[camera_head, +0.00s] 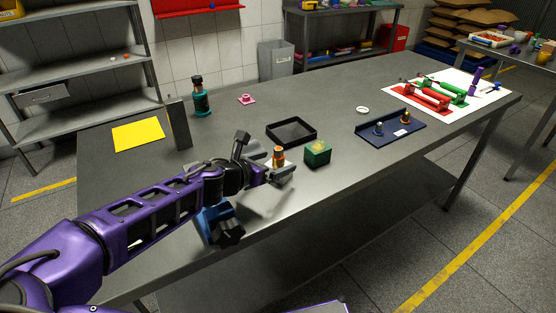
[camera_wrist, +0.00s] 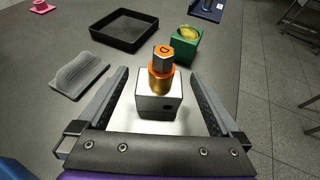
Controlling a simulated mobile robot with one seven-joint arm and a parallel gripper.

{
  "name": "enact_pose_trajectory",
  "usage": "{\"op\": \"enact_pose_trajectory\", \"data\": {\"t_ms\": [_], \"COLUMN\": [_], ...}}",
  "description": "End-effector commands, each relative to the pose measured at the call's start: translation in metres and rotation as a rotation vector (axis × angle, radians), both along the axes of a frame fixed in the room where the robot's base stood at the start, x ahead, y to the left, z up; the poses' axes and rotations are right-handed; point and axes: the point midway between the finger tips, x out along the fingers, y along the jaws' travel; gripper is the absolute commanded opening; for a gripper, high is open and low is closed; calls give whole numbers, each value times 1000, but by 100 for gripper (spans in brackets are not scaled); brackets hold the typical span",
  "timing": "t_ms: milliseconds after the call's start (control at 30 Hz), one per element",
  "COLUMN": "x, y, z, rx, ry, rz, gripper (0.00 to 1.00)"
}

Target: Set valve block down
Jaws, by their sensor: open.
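In the wrist view the valve block (camera_wrist: 158,98) is upright between my fingers, with a gap visible on each side. In the head view the valve block (camera_head: 279,157) shows its orange fitting above my gripper (camera_head: 283,173), and its lower part is partly hidden. My gripper (camera_wrist: 160,80) is open around the block, low over the grey table (camera_head: 340,120). The block appears to rest on the table, though its underside is hidden.
A green block (camera_head: 317,153) stands close to the right. A black tray (camera_head: 291,132) lies behind, and a grey ridged piece (camera_wrist: 79,75) lies left of my fingers. A navy board (camera_head: 390,129) and a teal bottle (camera_head: 200,97) are farther off.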

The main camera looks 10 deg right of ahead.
Motion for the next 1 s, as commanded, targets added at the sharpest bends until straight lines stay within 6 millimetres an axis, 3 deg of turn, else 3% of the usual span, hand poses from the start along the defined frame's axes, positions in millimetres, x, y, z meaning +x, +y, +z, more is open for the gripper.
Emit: {"op": "enact_pose_trajectory", "data": {"t_ms": [200,433,1000], "x": [-29,-52,-60], "y": [36,61,69], "z": [21,34,38], "rx": [2,2,0], "ry": [0,1,0], "rz": [6,2,-1], "gripper": [100,100,100]}}
